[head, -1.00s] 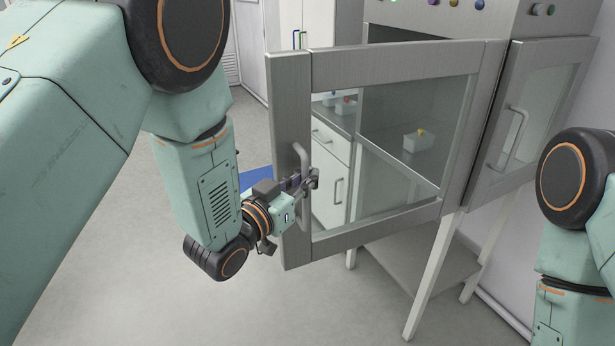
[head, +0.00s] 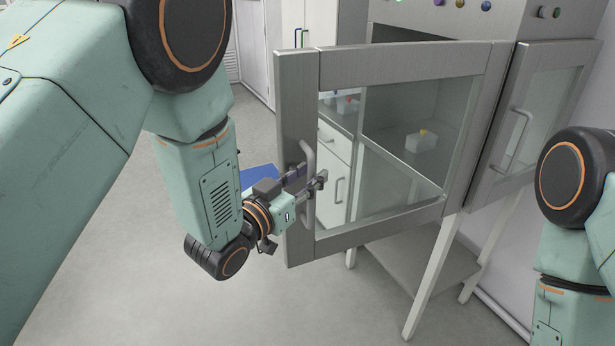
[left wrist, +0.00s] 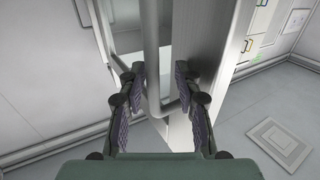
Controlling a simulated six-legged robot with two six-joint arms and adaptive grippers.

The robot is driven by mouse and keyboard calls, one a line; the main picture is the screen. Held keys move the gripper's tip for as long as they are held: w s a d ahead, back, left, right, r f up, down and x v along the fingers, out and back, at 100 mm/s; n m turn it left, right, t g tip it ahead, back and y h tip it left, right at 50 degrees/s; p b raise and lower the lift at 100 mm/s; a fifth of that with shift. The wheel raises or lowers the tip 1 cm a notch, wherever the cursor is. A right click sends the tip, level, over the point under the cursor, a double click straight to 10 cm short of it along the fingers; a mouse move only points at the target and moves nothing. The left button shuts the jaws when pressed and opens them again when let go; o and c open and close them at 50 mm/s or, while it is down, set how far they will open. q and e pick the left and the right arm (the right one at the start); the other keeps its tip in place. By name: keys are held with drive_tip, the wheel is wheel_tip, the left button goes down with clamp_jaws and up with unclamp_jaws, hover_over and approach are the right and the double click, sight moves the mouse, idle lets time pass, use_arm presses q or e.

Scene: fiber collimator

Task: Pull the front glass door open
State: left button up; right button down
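The front glass door (head: 298,120) has a grey metal frame around a clear pane and stands swung out from the cabinet in the head view. Its bar handle (head: 309,170) is on the left upright of the frame. My left gripper (head: 306,181) is at the handle. In the left wrist view the two fingers (left wrist: 160,95) are spread, with the handle (left wrist: 152,60) between them and gaps on both sides. The door edge (left wrist: 205,60) shows behind the right finger. My right gripper is out of view; only part of my right arm shows.
A second glass door (head: 525,120) with its own handle is on the cabinet's right side. White legs (head: 434,275) and a low shelf (head: 395,270) are below. Small white containers (head: 420,142) show through the pane. Floor (head: 330,310) in front is clear.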

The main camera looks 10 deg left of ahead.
use_arm(q)
drive_tip(key=shift+d, duration=0.5)
drive_tip(key=v, duration=1.2)
drive_tip(key=shift+a, duration=0.2)
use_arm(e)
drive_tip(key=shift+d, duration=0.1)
use_arm(q)
drive_tip(key=shift+d, duration=0.2)
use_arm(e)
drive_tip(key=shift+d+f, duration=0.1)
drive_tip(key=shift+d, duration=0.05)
